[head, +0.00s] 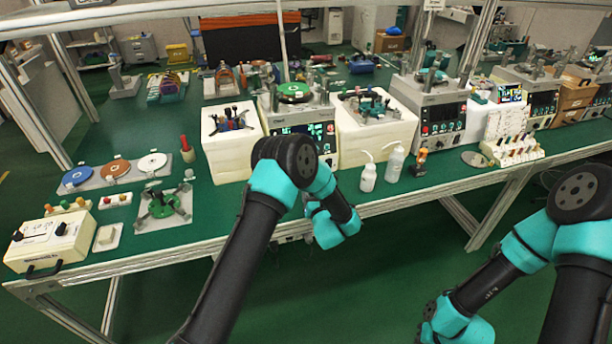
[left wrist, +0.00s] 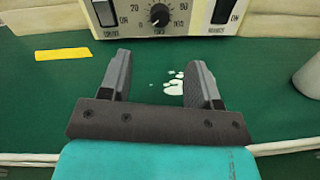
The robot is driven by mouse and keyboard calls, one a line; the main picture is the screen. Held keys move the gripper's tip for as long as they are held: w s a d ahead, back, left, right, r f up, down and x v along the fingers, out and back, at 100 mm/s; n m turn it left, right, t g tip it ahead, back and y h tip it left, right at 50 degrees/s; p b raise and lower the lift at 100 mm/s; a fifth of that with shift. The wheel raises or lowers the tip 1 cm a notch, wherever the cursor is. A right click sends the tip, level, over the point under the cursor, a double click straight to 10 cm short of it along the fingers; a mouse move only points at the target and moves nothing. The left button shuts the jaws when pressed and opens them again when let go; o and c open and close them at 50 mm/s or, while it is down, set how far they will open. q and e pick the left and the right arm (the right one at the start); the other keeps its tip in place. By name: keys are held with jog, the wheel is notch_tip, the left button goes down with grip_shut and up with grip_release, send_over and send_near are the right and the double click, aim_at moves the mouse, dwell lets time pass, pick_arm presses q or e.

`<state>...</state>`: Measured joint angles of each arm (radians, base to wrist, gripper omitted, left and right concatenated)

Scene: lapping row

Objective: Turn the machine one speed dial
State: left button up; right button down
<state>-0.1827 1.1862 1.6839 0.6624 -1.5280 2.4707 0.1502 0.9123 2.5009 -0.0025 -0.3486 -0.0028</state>
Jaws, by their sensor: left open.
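Machine one, a cream-fronted machine, shows in the left wrist view. Its black speed dial (left wrist: 159,15) with a numbered scale is at the top centre, between two dark rocker switches. My left gripper (left wrist: 158,64) is open and empty, its fingers pointing toward the panel below the dial, apart from it. In the head view the machine (head: 308,128) with a lit display stands between two cream blocks, and my left arm hides its lower front. My left fingers are hidden there. My right arm hangs at the lower right; its fingers do not show.
Two white bottles (head: 368,178) stand right of the machine near the table's front edge. A yellow strip (left wrist: 63,54) and white spots (left wrist: 174,84) lie on the green table before it. Cream blocks (head: 231,140) flank the machine closely.

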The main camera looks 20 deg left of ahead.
pick_arm(q)
jog(key=x, duration=1.1)
jog(key=shift+w, duration=0.15)
jog(key=shift+c, duration=0.2)
jog(key=c, duration=0.9)
